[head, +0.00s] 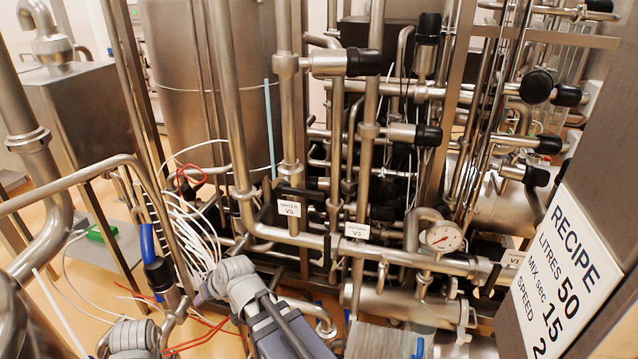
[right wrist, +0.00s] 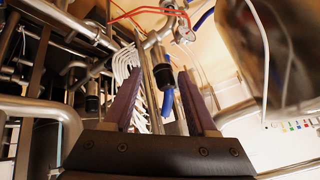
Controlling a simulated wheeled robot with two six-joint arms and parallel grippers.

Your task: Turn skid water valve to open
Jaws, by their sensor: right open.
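A blue lever handle (head: 147,242) stands upright above a black collar on a thin pipe, left of centre in the head view. A blue handle also shows in the right wrist view (right wrist: 167,101), beside a black-collared pipe. My right gripper (right wrist: 161,75) is open and empty, with the pipe and blue handle seen in the gap between its fingers; I cannot tell the distance to them. A label reading WATER V5 (head: 289,209) sits mid-skid below a black bar (head: 300,191). I cannot tell which of these is the skid water valve. My left gripper is not in view.
Steel pipes with black-capped valves (head: 365,62) crowd the middle. White hoses (head: 195,235) hang near the blue handle. A pressure gauge (head: 444,237) and a V3 label (head: 357,230) are right of centre. A recipe sign (head: 565,275) stands at the right.

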